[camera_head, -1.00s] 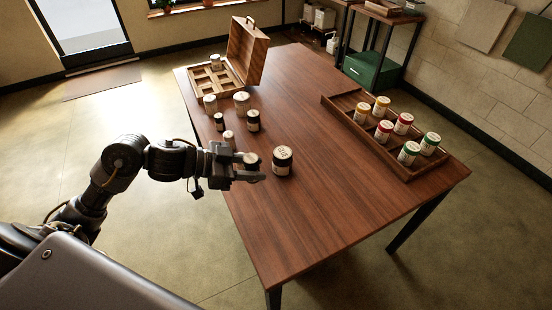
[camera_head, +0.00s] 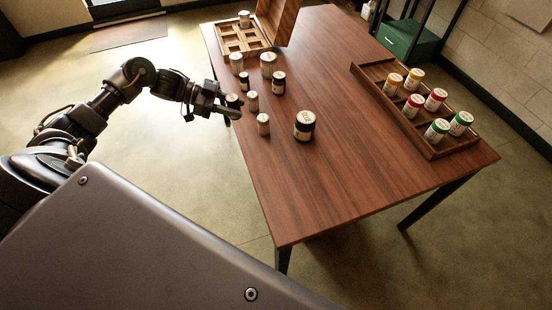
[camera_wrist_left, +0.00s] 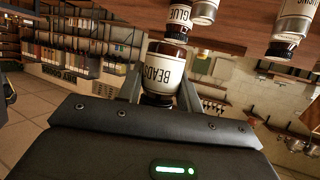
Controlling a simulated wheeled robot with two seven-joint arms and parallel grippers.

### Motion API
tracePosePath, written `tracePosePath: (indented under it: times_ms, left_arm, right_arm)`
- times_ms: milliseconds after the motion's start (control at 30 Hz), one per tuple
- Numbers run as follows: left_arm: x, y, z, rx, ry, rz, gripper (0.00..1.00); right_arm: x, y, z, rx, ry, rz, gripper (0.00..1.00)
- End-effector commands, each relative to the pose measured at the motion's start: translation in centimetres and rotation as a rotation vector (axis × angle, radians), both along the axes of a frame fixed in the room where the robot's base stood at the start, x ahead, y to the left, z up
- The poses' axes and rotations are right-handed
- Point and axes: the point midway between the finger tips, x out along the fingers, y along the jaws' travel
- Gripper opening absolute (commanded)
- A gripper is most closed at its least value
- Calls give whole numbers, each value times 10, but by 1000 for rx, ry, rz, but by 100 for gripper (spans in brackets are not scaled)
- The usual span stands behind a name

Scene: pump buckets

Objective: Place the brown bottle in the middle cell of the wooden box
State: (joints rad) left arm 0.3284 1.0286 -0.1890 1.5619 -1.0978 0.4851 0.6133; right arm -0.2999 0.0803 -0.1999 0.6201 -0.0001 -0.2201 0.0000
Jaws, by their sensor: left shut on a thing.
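My left gripper (camera_head: 234,110) is shut on a brown bottle (camera_head: 232,99) with a white label, near the table's left edge. In the left wrist view, the bottle's label (camera_wrist_left: 164,70) reads BEADS, and it sits between the two fingers, upside down in that picture. The wooden box (camera_head: 229,48) stands open at the far left of the table, with its lid (camera_head: 278,20) raised. One small jar (camera_head: 244,19) stands in a back cell; the front cells look empty. The held bottle is nearer to me than the box. My right gripper is not in view.
Several jars stand between the gripper and the box, including a dark one (camera_head: 278,83). A tray (camera_head: 407,124) of colored-lid jars lies at right. The table middle is clear.

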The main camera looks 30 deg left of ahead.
Motion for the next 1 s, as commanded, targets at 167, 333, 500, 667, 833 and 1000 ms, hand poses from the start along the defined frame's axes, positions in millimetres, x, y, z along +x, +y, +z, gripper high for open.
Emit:
tracePosePath:
  times_ms: [167,333,500,667,833,1000]
  left_arm:
    - [0,-2,0,-1,0,0,11]
    - [-1,-27,-7,-4,2,-2,11]
    - [-1,-72,-25,-6,3,-1,11]
    - [-1,-106,-54,-4,4,1,11]
    - [0,-125,-79,-2,3,2,11]
    - [0,-132,-90,0,0,2,11]
  right_arm:
    - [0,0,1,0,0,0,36]
    - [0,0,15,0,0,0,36]
    - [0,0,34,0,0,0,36]
    - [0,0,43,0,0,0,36]
    - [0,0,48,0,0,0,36]
    - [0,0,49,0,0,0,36]
